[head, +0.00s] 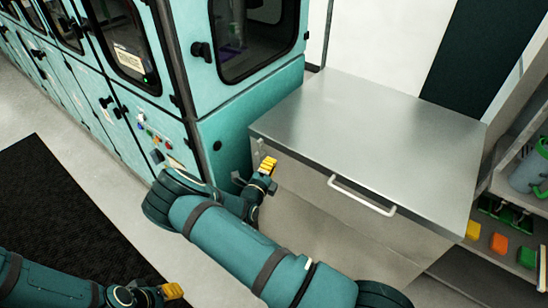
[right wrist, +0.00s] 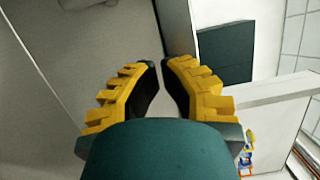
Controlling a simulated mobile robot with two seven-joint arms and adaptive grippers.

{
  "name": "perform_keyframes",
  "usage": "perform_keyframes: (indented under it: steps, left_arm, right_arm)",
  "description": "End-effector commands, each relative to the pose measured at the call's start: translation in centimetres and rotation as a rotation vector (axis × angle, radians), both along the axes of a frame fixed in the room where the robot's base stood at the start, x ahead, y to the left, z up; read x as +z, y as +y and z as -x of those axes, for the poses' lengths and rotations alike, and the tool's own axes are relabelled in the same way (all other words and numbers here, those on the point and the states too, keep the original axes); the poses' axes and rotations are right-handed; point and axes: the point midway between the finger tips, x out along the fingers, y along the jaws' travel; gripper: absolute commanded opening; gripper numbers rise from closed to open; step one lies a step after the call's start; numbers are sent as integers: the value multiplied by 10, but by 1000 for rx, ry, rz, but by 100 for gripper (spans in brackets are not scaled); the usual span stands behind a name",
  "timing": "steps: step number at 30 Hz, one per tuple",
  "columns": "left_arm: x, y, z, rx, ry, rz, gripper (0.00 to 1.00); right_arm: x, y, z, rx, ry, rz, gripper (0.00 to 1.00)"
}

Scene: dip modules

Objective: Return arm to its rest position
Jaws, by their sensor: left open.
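My left gripper (head: 160,293) has yellow fingers and is open at the bottom left of the head view, low over the floor. My right gripper (head: 267,168) is near the front left corner of the metal-topped cabinet, with its teal arm reaching in from the bottom right. In the right wrist view its two yellow ribbed fingers (right wrist: 160,75) lean close together at the tips. A narrow gap shows between them and I see nothing held. I cannot tell whether it counts as open or shut.
A grey cabinet (head: 360,120) with a white handle (head: 361,195) stands right of centre. Teal machines (head: 245,135) with dark windows line the left and back. A shelf at the right holds coloured blocks (head: 499,243) and a grey-green container (head: 530,172). A black mat (head: 70,215) lies on the floor.

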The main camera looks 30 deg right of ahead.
Motion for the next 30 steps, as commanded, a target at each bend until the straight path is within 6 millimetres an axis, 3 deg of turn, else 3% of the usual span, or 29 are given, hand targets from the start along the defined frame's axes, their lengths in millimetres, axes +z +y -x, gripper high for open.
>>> perform_keyframes:
  steps: [3,9,16,22,26,30]
  left_arm:
    - [-2,1,-1,4,0,-2,43]
    - [-3,1,-1,2,0,-2,43]
    - [-3,1,-1,2,0,-2,43]
    - [-5,1,0,2,0,-2,43]
    - [-11,0,0,2,1,-2,43]
    - [-22,0,0,1,3,-3,43]
  right_arm:
    - [0,22,14,4,-1,0,0]
    - [0,44,31,2,-1,0,0]
    - [0,52,38,1,-1,0,0]
    - [-7,45,47,-42,-5,-42,0]
    - [-38,25,86,-217,-38,-212,0]
    - [-91,15,162,-566,-145,-516,0]
